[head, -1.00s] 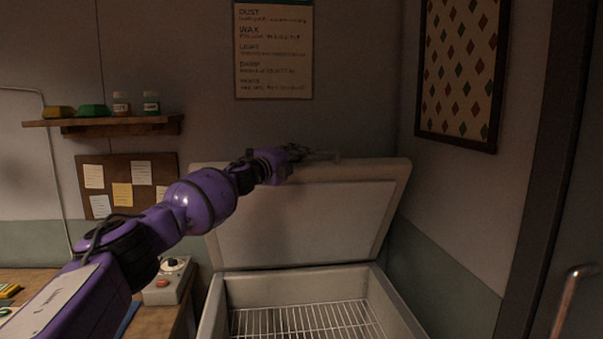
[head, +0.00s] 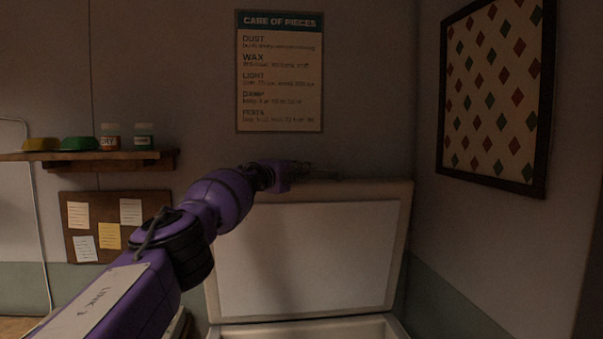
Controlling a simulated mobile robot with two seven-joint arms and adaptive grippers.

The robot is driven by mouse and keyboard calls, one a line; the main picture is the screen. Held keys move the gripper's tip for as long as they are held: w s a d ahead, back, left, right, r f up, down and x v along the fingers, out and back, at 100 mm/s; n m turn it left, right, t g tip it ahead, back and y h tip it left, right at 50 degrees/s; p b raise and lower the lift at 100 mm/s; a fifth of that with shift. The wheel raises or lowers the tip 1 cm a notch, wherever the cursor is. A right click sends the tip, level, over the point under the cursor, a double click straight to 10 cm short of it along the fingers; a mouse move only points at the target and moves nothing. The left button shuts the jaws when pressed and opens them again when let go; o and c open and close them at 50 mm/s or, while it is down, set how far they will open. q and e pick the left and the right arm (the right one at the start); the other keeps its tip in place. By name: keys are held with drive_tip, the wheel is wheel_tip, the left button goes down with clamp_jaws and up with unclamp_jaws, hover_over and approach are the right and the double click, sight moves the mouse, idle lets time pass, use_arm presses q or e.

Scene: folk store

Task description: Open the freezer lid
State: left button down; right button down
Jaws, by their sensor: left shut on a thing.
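The freezer lid (head: 308,260) stands raised and nearly upright at the back of the freezer, its pale inner panel facing me. The freezer body (head: 345,329) shows only as a strip of its rim at the bottom edge of the view. My right gripper is not in view.
The wall with a "Care of pieces" poster (head: 279,72) is close behind the lid. A wooden shelf (head: 90,158) with jars and coloured items is at the left, above a note board (head: 112,227). A framed diamond-pattern picture (head: 494,96) hangs on the right wall.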

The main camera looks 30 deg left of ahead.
use_arm(q)
drive_tip(key=shift+d, duration=0.15)
drive_tip(key=c, duration=2)
unclamp_jaws()
drive_tip(key=shift+w, duration=0.1)
drive_tip(key=shift+c, duration=0.2)
drive_tip(key=shift+s+a, duration=0.2)
drive_tip(key=shift+s+a, duration=0.1)
drive_tip(key=shift+s, duration=0.05)
drive_tip(key=shift+s+a, duration=0.15)
drive_tip(key=shift+s, duration=0.5)
drive_tip(key=s+a, duration=0.1)
drive_tip(key=s, duration=0.9)
drive_tip(key=shift+w+a+f, duration=0.1)
